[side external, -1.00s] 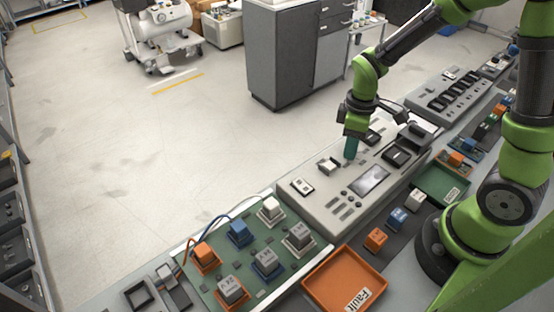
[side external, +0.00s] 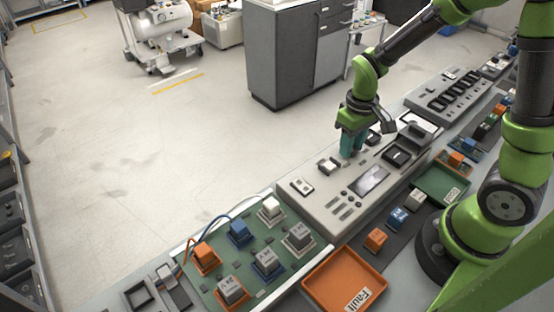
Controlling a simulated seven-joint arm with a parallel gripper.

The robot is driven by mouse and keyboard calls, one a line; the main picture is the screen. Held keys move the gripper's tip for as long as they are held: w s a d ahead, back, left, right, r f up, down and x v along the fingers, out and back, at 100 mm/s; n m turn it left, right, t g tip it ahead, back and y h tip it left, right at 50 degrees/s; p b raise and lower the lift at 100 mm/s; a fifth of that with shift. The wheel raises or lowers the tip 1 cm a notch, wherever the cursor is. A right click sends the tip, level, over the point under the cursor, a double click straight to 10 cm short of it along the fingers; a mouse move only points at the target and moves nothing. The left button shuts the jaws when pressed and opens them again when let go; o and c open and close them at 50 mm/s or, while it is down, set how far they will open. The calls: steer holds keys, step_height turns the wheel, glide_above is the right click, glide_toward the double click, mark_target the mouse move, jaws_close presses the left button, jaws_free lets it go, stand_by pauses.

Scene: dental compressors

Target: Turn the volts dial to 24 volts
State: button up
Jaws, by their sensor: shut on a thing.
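My gripper (side external: 350,153) points down with teal fingers at the far-left part of the grey control panel (side external: 325,218). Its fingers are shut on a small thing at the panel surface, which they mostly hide. I take this to be the volts dial, but its markings and pointer cannot be read in this view. A small screen (side external: 369,181) and a dark square module (side external: 398,155) lie on the panel to the right of the fingers.
A green board (side external: 205,287) with several relay blocks adjoins the panel at the lower left. An orange tray (side external: 345,283) and a green tray (side external: 441,186) lie in front. A switch panel (side external: 446,95) stands at the upper right. Open floor lies beyond the bench.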

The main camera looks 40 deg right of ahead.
steer(key=m, duration=0.5)
steer(key=shift+r, duration=0.1)
stand_by(0.5)
steer(key=o, duration=1)
steer(key=shift+o, duration=0.2)
step_height(320, 180, up, 17)
steer(key=s+a+r+n+t+y, duration=0.1)
steer(key=s+a+r+t+y, duration=0.1)
steer(key=s+a+t, duration=0.3)
steer(key=s+t, duration=0.2)
steer(key=s, duration=0.1)
steer(key=shift+a+r+n, duration=0.15)
steer(key=shift+r+n, duration=0.05)
steer(key=shift+n, duration=0.2)
